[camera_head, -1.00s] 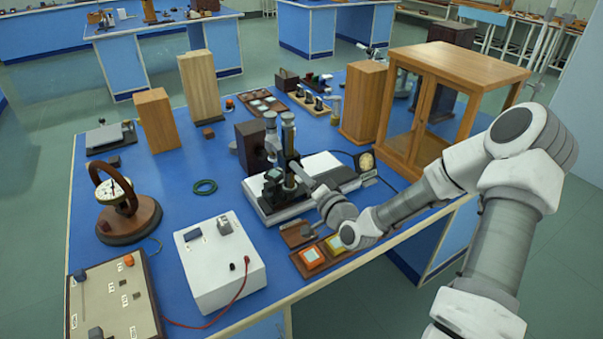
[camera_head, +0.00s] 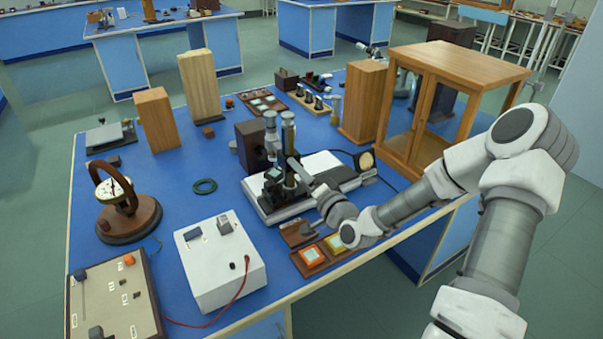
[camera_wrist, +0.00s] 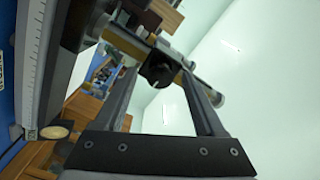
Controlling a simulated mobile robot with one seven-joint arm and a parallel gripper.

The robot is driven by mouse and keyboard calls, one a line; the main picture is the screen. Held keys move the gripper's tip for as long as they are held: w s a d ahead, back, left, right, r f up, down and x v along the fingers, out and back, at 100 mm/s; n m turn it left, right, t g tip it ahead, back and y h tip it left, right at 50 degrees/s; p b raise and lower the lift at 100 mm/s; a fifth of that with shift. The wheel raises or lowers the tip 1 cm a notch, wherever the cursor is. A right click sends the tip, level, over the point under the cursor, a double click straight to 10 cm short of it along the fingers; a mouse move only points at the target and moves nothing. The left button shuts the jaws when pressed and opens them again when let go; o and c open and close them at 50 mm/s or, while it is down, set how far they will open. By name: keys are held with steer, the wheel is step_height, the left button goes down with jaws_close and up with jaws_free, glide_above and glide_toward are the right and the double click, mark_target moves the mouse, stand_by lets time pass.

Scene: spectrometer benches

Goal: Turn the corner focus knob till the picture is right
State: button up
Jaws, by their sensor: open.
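The instrument has upright tubes (camera_head: 288,135) on a dark base (camera_head: 283,210) at the middle of the bench. In the wrist view a dark knob (camera_wrist: 158,72) sits on its tube, between the tips of my gripper (camera_wrist: 160,80). The fingers stand apart on either side of the knob; I cannot tell whether either touches it. In the head view my gripper (camera_head: 299,170) reaches the tubes from the right, and the knob cannot be made out. A small round screen (camera_head: 366,161) to the right shows a plain, blurry cream disc; it also shows in the wrist view (camera_wrist: 54,131).
A glass-sided wooden cabinet (camera_head: 455,62) stands right of the instrument, near my arm. A white box (camera_head: 220,262) with a red lead is at front left. Wooden blocks (camera_head: 157,118) stand behind. Framed coloured squares (camera_head: 311,256) lie below my wrist.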

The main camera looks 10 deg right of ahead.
steer(key=p+v, duration=0.6)
steer(key=v, duration=1.1)
steer(key=shift+s, duration=0.2)
